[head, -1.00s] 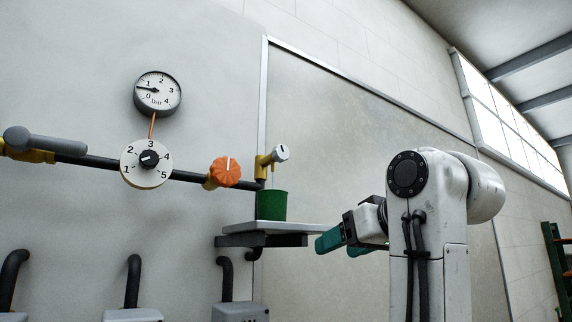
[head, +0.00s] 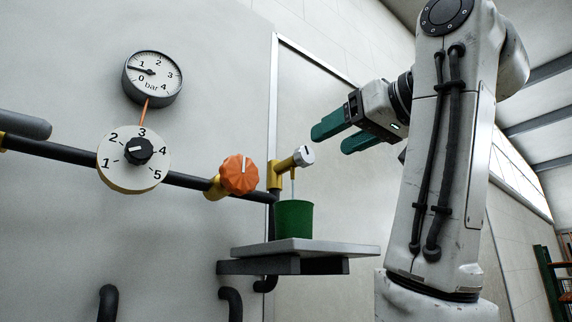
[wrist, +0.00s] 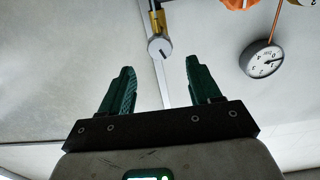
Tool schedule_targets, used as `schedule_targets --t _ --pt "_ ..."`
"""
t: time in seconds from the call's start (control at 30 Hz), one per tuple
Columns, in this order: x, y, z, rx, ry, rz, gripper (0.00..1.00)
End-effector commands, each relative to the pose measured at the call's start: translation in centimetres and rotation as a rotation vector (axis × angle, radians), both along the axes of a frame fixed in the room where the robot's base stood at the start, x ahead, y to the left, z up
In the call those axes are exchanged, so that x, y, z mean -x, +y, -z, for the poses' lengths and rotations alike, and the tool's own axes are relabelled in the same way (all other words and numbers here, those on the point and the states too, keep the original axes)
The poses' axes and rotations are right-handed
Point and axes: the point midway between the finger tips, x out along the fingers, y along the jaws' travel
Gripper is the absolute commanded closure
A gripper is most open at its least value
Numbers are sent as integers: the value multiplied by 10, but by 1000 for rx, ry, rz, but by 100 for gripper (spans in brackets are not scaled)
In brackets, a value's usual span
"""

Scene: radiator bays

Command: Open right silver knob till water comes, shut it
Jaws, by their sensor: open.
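The right silver knob (head: 304,156) is a small round cap with a dark mark, on a yellow tap (head: 276,174) at the pipe's right end. In the wrist view the silver knob (wrist: 160,48) lies beyond and between the fingertips, its mark slanted. My gripper (head: 334,139) is open, its green fingers up and right of the knob and apart from it. The open gripper (wrist: 161,74) holds nothing. A green cup (head: 293,220) stands under the tap. A thin pale line runs from the tap down to the cup; it looks like a stream.
An orange knob (head: 239,175) sits left of the tap on the dark pipe (head: 60,152). Further left are a numbered dial (head: 120,170) and a bar gauge (head: 153,78) reading slightly below 1. A grey shelf (head: 335,249) juts out under the cup.

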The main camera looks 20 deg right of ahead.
Motion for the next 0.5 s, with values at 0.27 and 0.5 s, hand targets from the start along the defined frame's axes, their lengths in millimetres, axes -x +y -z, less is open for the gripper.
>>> schedule_targets --t 0.27,0.5 --pt "-32 11 -4 1 3 -1 37" --pt "-73 24 -3 1 4 -1 37"
